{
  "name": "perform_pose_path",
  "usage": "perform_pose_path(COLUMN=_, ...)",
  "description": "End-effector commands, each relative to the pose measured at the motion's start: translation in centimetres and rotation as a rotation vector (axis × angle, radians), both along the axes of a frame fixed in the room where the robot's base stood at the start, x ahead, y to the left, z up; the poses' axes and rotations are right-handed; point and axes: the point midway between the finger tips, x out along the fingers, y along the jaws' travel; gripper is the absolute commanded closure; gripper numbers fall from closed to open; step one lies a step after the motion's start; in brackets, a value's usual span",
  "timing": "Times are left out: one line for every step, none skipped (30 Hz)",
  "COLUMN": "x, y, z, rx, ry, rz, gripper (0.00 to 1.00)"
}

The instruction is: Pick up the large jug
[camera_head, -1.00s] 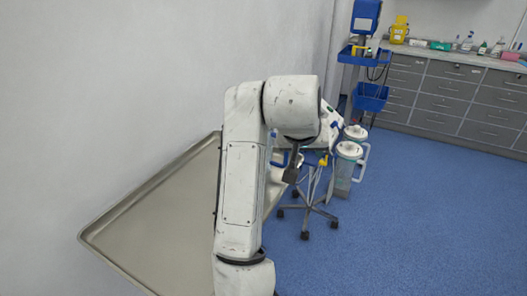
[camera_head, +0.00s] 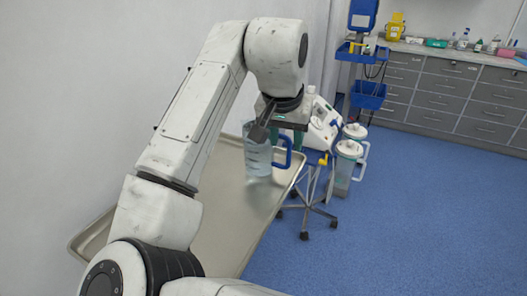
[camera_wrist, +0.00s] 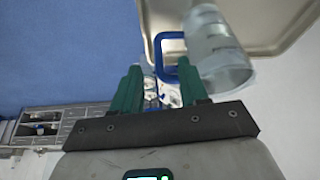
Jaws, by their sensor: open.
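The large jug (camera_head: 258,160) is clear with markings and a blue handle (camera_head: 284,152). It stands upright near the far end of the metal tray table (camera_head: 235,215), handle facing right. In the wrist view, the jug (camera_wrist: 218,50) is blurred at the upper right, and its blue handle lies just beyond my fingertips, partly overlapped by the right finger. My gripper (camera_wrist: 160,68) has two green fingers spread apart with nothing held. In the head view it is above and beside the jug, hiding part of its upper right; I cannot tell whether it touches.
A wheeled stand (camera_head: 308,200) with a device is just right of the tray. Canisters with white lids (camera_head: 347,160) stand beyond it. Grey drawers (camera_head: 445,95) line the back. A wall borders the left. Blue floor is clear at lower right.

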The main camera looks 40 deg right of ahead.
Motion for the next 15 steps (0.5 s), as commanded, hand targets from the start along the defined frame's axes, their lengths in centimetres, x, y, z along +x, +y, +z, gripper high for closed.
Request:
perform_pose_path(x=0.1, y=-0.2, z=-0.5, rx=-0.001, ry=0.001, rz=0.001, gripper=0.56)
perform_pose_path(x=0.1, y=-0.3, z=-0.7, rx=0.0, ry=0.001, rz=0.0, gripper=0.56)
perform_pose_path(x=0.2, y=-0.3, z=-1.0, rx=0.0, ry=0.0, rz=0.0, gripper=0.56)
perform_pose_path(x=0.2, y=-0.4, z=-1.1, rx=0.0, ry=0.0, rz=0.0, gripper=0.56)
perform_pose_path(x=0.2, y=-0.4, z=-1.2, rx=0.0, ry=-0.001, rz=0.0, gripper=0.56)
perform_pose_path(x=0.3, y=-0.5, z=-1.5, rx=0.0, ry=-0.001, rz=0.0, gripper=0.56)
perform_pose_path(x=0.3, y=-0.6, z=-1.7, rx=0.0, ry=-0.001, rz=0.0, gripper=0.56)
perform_pose_path(x=0.4, y=-0.8, z=-2.1, rx=0.0, ry=0.0, rz=0.0, gripper=0.56)
perform_pose_path(x=0.4, y=-0.9, z=-2.6, rx=0.001, ry=0.0, rz=0.0, gripper=0.56)
perform_pose_path(x=0.5, y=-1.1, z=-3.0, rx=0.001, ry=0.0, rz=0.0, gripper=0.56)
perform_pose_path(x=0.5, y=-1.3, z=-3.5, rx=0.002, ry=0.001, rz=0.0, gripper=0.56)
perform_pose_path(x=0.6, y=-1.5, z=-4.0, rx=0.0, ry=0.0, rz=0.0, gripper=0.56)
perform_pose_path(x=0.7, y=-1.7, z=-4.4, rx=0.001, ry=0.0, rz=0.0, gripper=0.56)
perform_pose_path(x=0.7, y=-1.8, z=-4.8, rx=0.001, ry=0.0, rz=0.0, gripper=0.56)
perform_pose_path(x=0.8, y=-2.0, z=-5.2, rx=0.0, ry=-0.001, rz=0.0, gripper=0.56)
